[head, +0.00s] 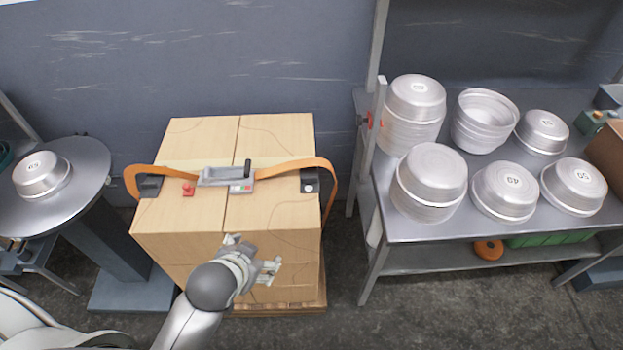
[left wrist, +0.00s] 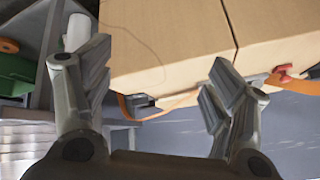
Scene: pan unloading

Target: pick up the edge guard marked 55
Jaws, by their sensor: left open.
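Two dark edge guards sit under an orange strap on the top of a cardboard box stack (head: 185,235). The left guard (head: 150,186) is at the left edge; the right guard (head: 311,182) is at the right edge and bears a small pale mark, too small to read. My left gripper (head: 254,257) is open and empty in front of the stack, nearer to me than both guards. In the left wrist view, the open fingers (left wrist: 162,85) frame the boxes, and a dark guard (left wrist: 138,101) shows beside the strap between them. My right gripper is out of view.
A grey buckle (head: 225,177) and a red piece (head: 188,189) lie on the boxes. A steel table (head: 440,228) at right holds several metal pans, one marked 55 (head: 574,185). A round stand (head: 88,160) at left holds another pan (head: 42,175). Floor is clear between stack and table.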

